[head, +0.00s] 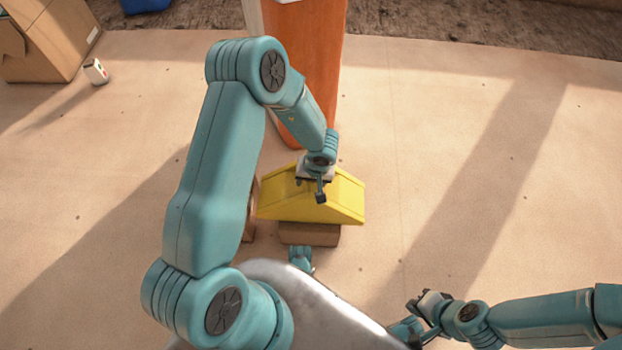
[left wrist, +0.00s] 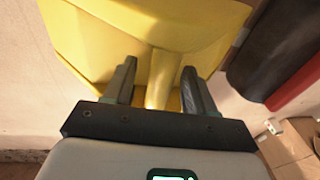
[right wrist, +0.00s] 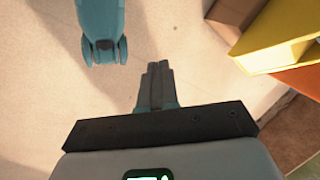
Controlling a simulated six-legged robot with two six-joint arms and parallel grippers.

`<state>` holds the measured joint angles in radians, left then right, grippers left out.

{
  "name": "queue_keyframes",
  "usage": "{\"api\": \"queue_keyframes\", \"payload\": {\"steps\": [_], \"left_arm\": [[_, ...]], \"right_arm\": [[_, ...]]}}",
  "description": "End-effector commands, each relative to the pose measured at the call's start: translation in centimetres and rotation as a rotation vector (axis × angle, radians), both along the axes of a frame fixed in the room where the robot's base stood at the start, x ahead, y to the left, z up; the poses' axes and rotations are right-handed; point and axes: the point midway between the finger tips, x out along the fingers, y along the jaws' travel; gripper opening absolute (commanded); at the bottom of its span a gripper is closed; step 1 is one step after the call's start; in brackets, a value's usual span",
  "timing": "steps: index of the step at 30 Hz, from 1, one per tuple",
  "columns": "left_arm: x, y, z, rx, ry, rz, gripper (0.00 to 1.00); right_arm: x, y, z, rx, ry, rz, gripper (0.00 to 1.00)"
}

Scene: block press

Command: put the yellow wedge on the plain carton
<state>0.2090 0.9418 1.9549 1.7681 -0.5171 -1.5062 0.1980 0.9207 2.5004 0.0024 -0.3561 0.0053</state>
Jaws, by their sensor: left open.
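The yellow wedge (head: 285,208) is a broad roof-shaped piece in the middle of the head view, above a plain brown block (head: 310,235). I cannot tell whether the wedge rests on this block, or whether the block is the plain carton. My left gripper (head: 319,192) is at the top of the wedge. In the left wrist view its open fingers (left wrist: 157,85) stand on either side of a narrow yellow rib (left wrist: 162,75), with gaps visible. My right gripper (head: 425,308) is low at the right, shut and empty, its fingers (right wrist: 157,82) together. The wedge also shows in the right wrist view (right wrist: 265,38).
A tall orange block (head: 312,50) stands just behind the wedge. A blue object (head: 145,5) is at the top edge. The floor right of the wedge is clear.

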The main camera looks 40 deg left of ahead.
Motion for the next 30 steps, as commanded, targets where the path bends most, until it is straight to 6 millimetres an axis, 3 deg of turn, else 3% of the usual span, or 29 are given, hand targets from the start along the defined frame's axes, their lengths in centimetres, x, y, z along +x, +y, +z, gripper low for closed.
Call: {"api": "queue_keyframes", "payload": {"steps": [5,12,18,23,27,30], "left_arm": [[0.0,-0.3,2.9,0.0,-0.002,-0.001,0.55],[-0.1,-1.3,8.7,0.001,-0.002,0.0,0.55],[-0.1,-1.9,11.5,0.001,-0.001,0.0,0.55],[-0.3,-2.0,11.9,0.004,-0.005,-0.009,0.55],[-1.3,-2.3,10.7,0.016,-0.049,-0.066,0.55],[-2.5,-3.5,9.6,-0.015,-0.098,-0.137,0.55]], "right_arm": [[-0.3,0.3,2.0,0.002,0.005,0.01,0.0],[-1.1,1.0,5.8,0.008,0.019,0.042,0.0],[-1.1,1.1,7.5,0.008,0.02,0.045,0.0],[-1.1,1.1,7.8,0.009,0.02,0.044,0.0],[-1.1,1.1,7.7,0.009,0.02,0.044,0.0],[-1.1,1.1,7.7,0.008,0.019,0.043,0.0]]}}
